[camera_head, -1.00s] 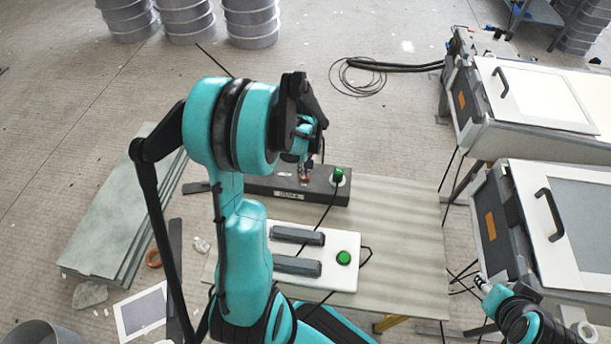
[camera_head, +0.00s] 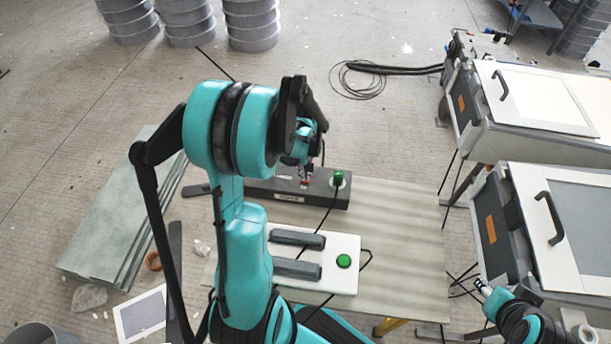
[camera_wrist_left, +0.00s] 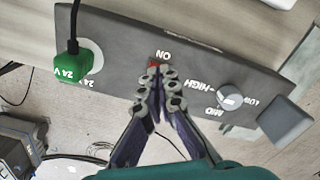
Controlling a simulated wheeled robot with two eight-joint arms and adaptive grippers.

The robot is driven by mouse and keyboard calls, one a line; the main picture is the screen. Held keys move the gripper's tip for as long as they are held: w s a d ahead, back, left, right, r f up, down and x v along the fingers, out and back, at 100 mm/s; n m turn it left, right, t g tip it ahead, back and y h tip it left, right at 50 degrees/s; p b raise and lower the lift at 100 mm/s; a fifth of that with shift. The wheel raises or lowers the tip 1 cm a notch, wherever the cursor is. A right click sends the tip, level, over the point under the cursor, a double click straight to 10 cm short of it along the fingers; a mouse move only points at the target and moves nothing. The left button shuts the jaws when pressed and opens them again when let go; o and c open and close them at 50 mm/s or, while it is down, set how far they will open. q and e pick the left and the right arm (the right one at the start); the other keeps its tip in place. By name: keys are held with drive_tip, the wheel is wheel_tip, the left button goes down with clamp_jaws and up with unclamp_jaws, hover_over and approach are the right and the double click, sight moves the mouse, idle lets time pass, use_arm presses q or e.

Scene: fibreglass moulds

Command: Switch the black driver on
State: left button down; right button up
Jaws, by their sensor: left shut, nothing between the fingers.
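The black driver (camera_head: 325,194), a long dark box, lies across the far part of the board. In the left wrist view, the driver (camera_wrist_left: 120,42) shows a small red switch (camera_wrist_left: 153,65) by the word ON, and a round grey knob (camera_wrist_left: 230,97) by HIGH, MID and LOW. A green 24 V plug (camera_wrist_left: 72,66) sits in its socket. My left gripper (camera_wrist_left: 158,72) is shut and empty, its fingertips at the red switch and partly covering it. Contact is hard to tell. My right gripper (camera_head: 482,284) is at the lower right, away from the driver, too small to judge.
A white panel (camera_head: 345,282) with a green button and two dark bars lies nearer on the board (camera_head: 405,240). A black cable runs from the plug over it. Grey-and-white cases (camera_head: 545,225) stand on the right. Slabs (camera_head: 115,225) lie on the left.

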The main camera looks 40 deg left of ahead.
use_arm(q)
drive_tip(key=shift+f+b, duration=0.95)
drive_tip(key=shift+f, duration=0.1)
use_arm(e)
drive_tip(key=shift+f, duration=0.9)
use_arm(q)
drive_tip(key=shift+r+p, duration=2.7)
drive_tip(key=shift+r, duration=0.85)
use_arm(e)
wheel_tip(320, 180, up, 5)
drive_tip(key=shift+r, duration=0.1)
use_arm(q)
drive_tip(key=shift+f, duration=0.1)
